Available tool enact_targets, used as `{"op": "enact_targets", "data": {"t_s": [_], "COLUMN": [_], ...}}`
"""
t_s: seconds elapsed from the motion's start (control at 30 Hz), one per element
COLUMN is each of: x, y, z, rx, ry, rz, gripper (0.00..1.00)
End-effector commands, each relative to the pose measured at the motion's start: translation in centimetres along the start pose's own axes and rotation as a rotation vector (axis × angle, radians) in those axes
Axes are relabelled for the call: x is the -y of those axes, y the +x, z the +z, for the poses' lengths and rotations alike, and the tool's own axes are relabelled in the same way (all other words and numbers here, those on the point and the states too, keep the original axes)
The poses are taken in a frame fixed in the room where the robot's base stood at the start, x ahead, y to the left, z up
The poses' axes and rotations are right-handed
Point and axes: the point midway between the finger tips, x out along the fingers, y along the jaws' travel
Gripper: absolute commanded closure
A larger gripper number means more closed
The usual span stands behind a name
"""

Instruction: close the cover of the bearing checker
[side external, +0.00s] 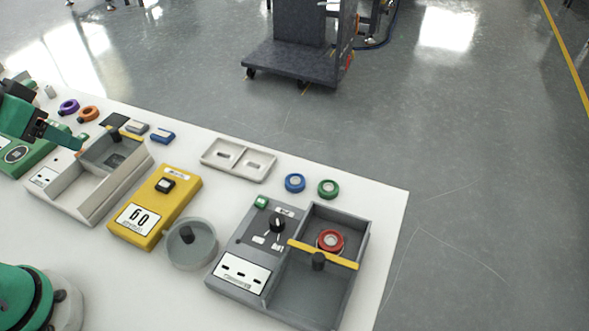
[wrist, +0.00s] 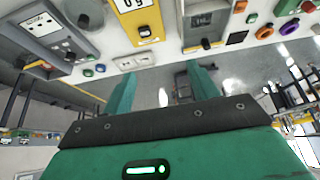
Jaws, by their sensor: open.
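A dark grey device (side external: 240,273), likely the bearing checker, stands at the right of the table, with a dial and an open-topped compartment. A red ring (side external: 330,241) sits in the compartment. The device also shows at top left in the wrist view (wrist: 40,22). My gripper (wrist: 162,86) is open and empty, its two green fingers apart. In the side view it is at the far left, well away from the grey device.
The table edge is just beyond.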

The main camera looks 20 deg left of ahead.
Motion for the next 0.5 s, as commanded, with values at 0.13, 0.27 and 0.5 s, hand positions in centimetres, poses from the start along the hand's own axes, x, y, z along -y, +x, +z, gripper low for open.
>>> {"op": "enact_targets", "data": {"t_s": [0.13,0.27,0.5], "x": [-0.2,-0.8,-3.7], "y": [0.0,0.0,0.2], "z": [-0.2,-1.0,-3.9], "rx": [0.003,0.018,0.072], "ry": [0.006,0.024,0.102], "rz": [0.004,0.016,0.062], "gripper": [0.59,0.59,0.59]}}
